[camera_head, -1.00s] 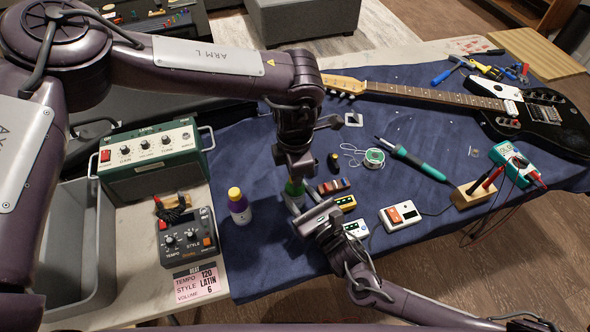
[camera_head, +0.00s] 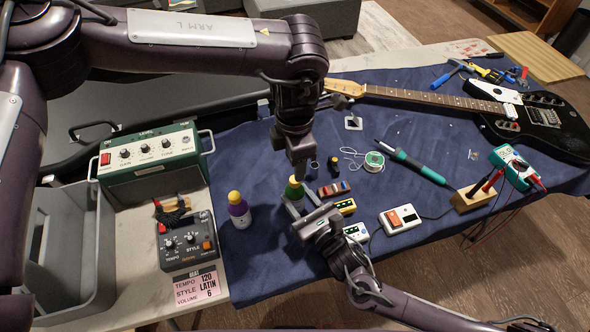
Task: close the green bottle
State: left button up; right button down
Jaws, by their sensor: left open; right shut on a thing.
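The green bottle (camera_head: 295,190) stands upright on the blue mat (camera_head: 275,255) with a yellow cap (camera_head: 292,180) on top. Whether the cap is fully tight cannot be told. My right gripper (camera_head: 298,208) is shut on the bottle low down, and its fingers hide the lower part. My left gripper (camera_head: 299,170) is open and empty, pointing down just above and behind the cap. I cannot tell whether it touches the cap.
A purple bottle (camera_head: 238,211) with a yellow cap stands left of the green one. Small pedals (camera_head: 346,206), a dark little bottle (camera_head: 333,165) and a solder spool (camera_head: 374,162) lie to the right. A guitar (camera_head: 430,97) lies behind.

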pick_arm(q)
notch_tip(320, 180, up, 6)
dwell(0.4)
pick_arm(e)
jog(key=c, duration=0.7)
grip_release()
pick_arm(q)
jog(key=shift+f+b, duration=0.4)
jog(key=shift+b, duration=0.05)
pick_arm(e)
jog(key=v, duration=0.7)
jog(key=shift+s+d, duration=0.2)
jog(key=shift+s, duration=0.15)
jog(key=shift+f, duration=0.15)
